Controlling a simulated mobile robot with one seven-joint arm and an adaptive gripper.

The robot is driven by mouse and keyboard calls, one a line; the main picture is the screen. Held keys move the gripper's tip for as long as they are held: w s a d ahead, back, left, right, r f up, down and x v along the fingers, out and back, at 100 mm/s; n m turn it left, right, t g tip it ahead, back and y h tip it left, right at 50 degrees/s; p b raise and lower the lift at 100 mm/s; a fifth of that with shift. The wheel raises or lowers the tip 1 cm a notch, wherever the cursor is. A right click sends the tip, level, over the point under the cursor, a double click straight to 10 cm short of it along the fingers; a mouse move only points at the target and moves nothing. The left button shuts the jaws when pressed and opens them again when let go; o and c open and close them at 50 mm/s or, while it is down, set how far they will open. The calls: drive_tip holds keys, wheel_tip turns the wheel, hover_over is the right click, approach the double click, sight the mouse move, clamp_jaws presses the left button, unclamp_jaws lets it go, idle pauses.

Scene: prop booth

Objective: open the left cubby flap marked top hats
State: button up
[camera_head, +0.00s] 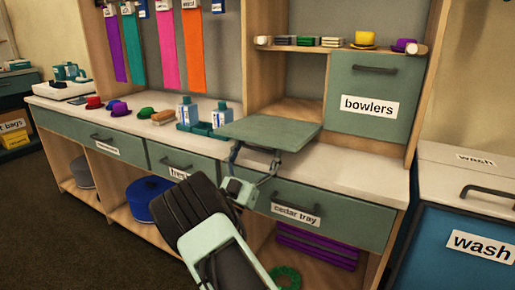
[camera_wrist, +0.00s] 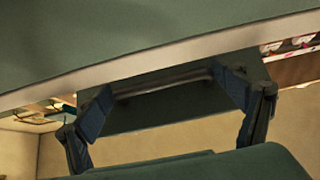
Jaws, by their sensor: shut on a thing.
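The left cubby flap (camera_head: 268,132) is swung down and stands out nearly level from the cubby, whose inside (camera_head: 297,110) shows behind it. The flap's label is not visible. My gripper (camera_head: 253,166) is at the flap's front edge, reaching it from below. In the wrist view, the fingers of my gripper (camera_wrist: 170,90) reach to either side of the dark bar handle (camera_wrist: 162,82) on a green panel (camera_wrist: 160,112). The gripper is shut on this handle. The exact finger contact is hard to see.
The right cubby flap (camera_head: 374,92), marked bowlers, is closed. A drawer (camera_head: 330,213) marked cedar tray is below the counter, behind my arm. Blue-white bottles (camera_head: 222,114) and small coloured hats (camera_head: 120,109) stand on the counter to the left. A blue wash bin (camera_head: 462,250) is at right.

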drive_tip(key=shift+w+d+r, duration=0.1)
drive_tip(key=shift+d, duration=0.25)
drive_tip(key=o, duration=1.4)
drive_tip(key=shift+w+d, duration=0.1)
drive_tip(key=shift+a+f, duration=0.2)
drive_tip(key=shift+a, duration=0.05)
drive_tip(key=shift+s+a+f, duration=0.15)
drive_tip(key=shift+s, duration=0.15)
drive_tip(key=v, duration=1.1)
drive_tip(key=shift+s, duration=0.1)
